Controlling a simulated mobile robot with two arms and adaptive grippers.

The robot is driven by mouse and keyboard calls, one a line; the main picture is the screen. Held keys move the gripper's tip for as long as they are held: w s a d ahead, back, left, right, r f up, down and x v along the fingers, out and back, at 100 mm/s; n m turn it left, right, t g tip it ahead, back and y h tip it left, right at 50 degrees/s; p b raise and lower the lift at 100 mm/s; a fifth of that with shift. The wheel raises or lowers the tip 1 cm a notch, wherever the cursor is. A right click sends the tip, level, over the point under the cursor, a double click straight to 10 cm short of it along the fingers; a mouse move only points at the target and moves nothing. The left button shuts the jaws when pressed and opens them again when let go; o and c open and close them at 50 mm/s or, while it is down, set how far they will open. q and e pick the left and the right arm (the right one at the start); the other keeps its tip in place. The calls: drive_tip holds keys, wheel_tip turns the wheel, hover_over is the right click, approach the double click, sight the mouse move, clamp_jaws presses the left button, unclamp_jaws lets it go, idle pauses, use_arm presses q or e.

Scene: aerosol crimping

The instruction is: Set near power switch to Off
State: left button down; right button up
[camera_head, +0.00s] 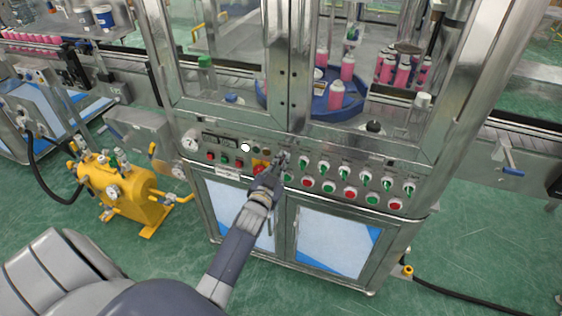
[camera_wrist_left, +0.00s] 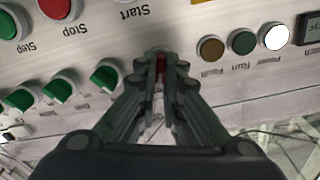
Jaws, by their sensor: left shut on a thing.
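The control panel (camera_head: 330,170) runs along the front of the steel machine. My left gripper (camera_head: 281,163) reaches it from below and is at a switch just left of the row of green rotary switches. In the left wrist view my left gripper (camera_wrist_left: 160,72) is closed on a small knob with red showing between the fingertips. The fingers hide most of this knob, so its setting cannot be read. A white lamp labelled Power (camera_wrist_left: 274,36) is bright in the wrist view. My right gripper is out of view.
Green rotary switches (camera_wrist_left: 106,78) sit close beside the gripper. A red Stop button (camera_wrist_left: 55,8) and the Run lamp (camera_wrist_left: 243,42) are also near. A red button on a yellow plate (camera_head: 260,168) is just left of the gripper. A yellow pump unit (camera_head: 125,190) stands at left.

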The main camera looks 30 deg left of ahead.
use_arm(q)
drive_tip(key=shift+s+a+f+n+p, duration=0.1)
drive_tip(key=shift+n+p, duration=0.2)
drive_tip(key=shift+n, duration=1.25)
drive_tip(key=shift+w+a+r+n+p, duration=0.15)
drive_tip(key=shift+n+p, duration=0.1)
drive_tip(key=shift+n, duration=1.35)
drive_tip(key=shift+s+a+f+n+p, duration=0.15)
drive_tip(key=shift+n+p, duration=0.15)
drive_tip(key=shift+n, duration=1.25)
drive_tip(key=c, duration=1.7)
unclamp_jaws()
drive_tip(key=shift+s, duration=0.1)
drive_tip(key=v, duration=1.2)
drive_tip(key=shift+d, duration=0.1)
